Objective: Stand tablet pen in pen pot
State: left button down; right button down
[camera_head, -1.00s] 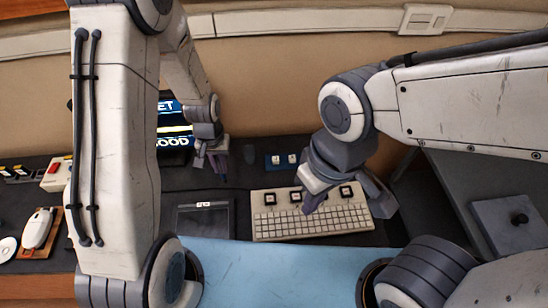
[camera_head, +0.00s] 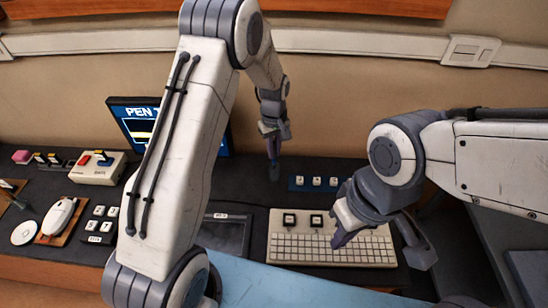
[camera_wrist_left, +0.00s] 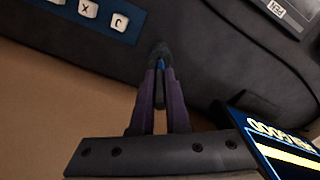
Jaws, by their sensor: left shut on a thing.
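My left gripper (camera_head: 272,152) points down at the back of the dark desk, right of the screen. In the left wrist view its two purple fingers (camera_wrist_left: 160,95) are shut on a thin dark pen (camera_wrist_left: 160,92) with a blue part. The pen lines up with a small dark round pot (camera_wrist_left: 160,50) just beyond the fingertips. The pot (camera_head: 274,173) also shows below the gripper in the head view. I cannot tell how deep the pen is in it. My right gripper (camera_head: 345,238) hangs over the keyboard; its finger gap is not clear.
The keyboard (camera_head: 320,252) lies in front, with a dark tablet (camera_head: 228,236) left of it. A blue key strip (camera_head: 316,182) is right of the pot. The screen (camera_head: 150,118) stands to the left. A mouse (camera_head: 60,215) and switch box (camera_head: 98,166) are further left.

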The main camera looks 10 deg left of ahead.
aim_at(274, 165)
pick_arm(q)
notch_tip(274, 165, down, 3)
jog(key=shift+f+p, duration=0.2)
jog(key=shift+p, duration=0.15)
jog(key=shift+f, duration=0.1)
jog(key=shift+f, duration=0.1)
jog(key=c, duration=0.9)
grip_release()
